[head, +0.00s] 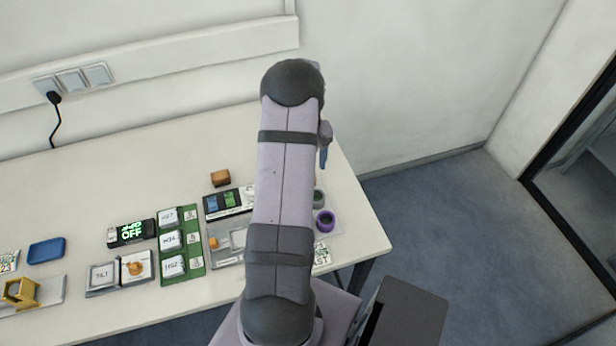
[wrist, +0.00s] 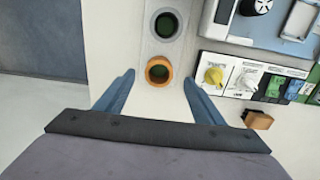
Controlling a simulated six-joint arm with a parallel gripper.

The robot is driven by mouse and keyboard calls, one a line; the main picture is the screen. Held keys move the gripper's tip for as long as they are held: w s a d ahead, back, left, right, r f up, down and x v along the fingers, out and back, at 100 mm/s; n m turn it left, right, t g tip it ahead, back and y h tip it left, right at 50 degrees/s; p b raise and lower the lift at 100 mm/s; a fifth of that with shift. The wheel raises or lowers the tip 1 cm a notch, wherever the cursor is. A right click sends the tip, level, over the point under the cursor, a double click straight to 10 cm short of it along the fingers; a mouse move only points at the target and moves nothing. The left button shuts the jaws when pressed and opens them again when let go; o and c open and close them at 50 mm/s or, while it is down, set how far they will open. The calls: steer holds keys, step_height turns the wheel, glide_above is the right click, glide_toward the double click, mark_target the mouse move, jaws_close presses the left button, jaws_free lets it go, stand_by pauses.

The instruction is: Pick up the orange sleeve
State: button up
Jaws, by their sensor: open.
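Nothing is held. How high the fingertips are above the sleeve I cannot tell. In the head view my arm covers most of that area, and my gripper's blue finger (head: 323,158) shows at the arm's right side.
A grey sleeve (wrist: 166,25) stands close beyond the orange one. A purple sleeve (head: 325,221) stands near the table's right end. A panel with a yellow knob (wrist: 213,76) and a brown block (wrist: 258,120) lie to the right in the wrist view. The table (head: 120,180) is clear at the back left.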

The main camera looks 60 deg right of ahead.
steer(key=shift+f+p, duration=0.65)
steer(key=shift+f, duration=0.05)
steer(key=shift+f+p, duration=0.8)
steer(key=shift+f, duration=1.1)
steer(key=c, duration=1.1)
